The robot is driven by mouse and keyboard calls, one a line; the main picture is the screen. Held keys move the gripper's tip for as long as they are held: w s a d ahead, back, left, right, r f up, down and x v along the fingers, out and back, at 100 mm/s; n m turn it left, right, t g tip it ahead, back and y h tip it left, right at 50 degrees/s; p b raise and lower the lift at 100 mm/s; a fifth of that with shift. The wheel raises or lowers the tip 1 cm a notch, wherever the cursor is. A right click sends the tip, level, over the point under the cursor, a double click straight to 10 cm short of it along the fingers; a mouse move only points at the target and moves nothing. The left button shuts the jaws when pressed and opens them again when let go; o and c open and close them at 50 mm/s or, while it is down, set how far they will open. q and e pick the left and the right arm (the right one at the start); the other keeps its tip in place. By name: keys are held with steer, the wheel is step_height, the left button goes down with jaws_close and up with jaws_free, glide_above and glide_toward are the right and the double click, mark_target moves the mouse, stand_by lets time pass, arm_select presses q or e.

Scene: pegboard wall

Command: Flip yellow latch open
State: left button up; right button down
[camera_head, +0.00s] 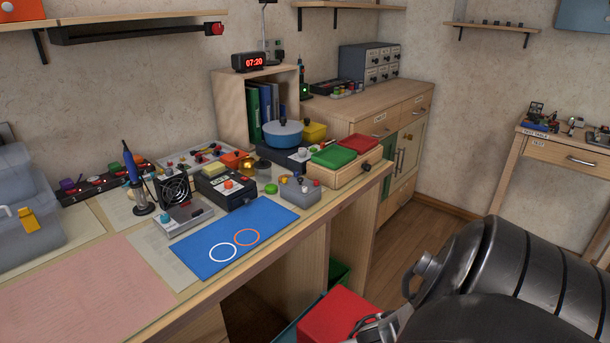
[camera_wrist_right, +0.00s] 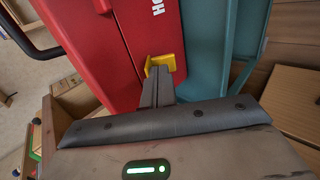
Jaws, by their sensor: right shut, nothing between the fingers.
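A yellow latch (camera_wrist_right: 168,60) sits on a red box (camera_wrist_right: 97,40) with white lettering, in the right wrist view. My right gripper (camera_wrist_right: 157,72) is shut, its fingertips at the latch's lower edge; I cannot tell whether they touch it. The fingers cover part of the latch. The red box also shows at the bottom of the head view (camera_head: 340,312), where my right gripper (camera_head: 372,332) is partly cut off by the frame edge beside it. The latch is not visible there. My left gripper is not in view.
A teal surface (camera_wrist_right: 222,50) stands right beside the red box. Another yellow latch (camera_head: 30,222) is on a translucent grey case (camera_head: 22,190) at the far left. The workbench above holds a blue mat (camera_head: 215,262), a fan (camera_head: 173,190) and several small devices.

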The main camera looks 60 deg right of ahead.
stand_by(0.4)
steer(key=p+v, duration=0.5)
steer(key=v, duration=0.9)
steer(key=s+a+r+n+t+y, duration=0.1)
steer(key=s+a+r+y, duration=0.15)
steer(key=a, duration=0.25)
steer(key=s+a+r+n+y, duration=0.1)
steer(key=s+a+r+y, duration=0.15)
steer(key=a+y, duration=0.2)
step_height(320, 180, up, 13)
steer(key=s+d+n+t+y, duration=0.1)
steer(key=s+d+t+y, duration=0.1)
steer(key=t+y, duration=0.15)
steer(key=w+a+f+n+t+y, duration=0.1)
steer(key=w+a+f+t+y, duration=0.1)
steer(key=w+a+f+t, duration=0.3)
steer(key=shift+w+a+t, duration=0.45)
steer(key=shift+a+t, duration=0.25)
steer(key=shift+t, duration=0.45)
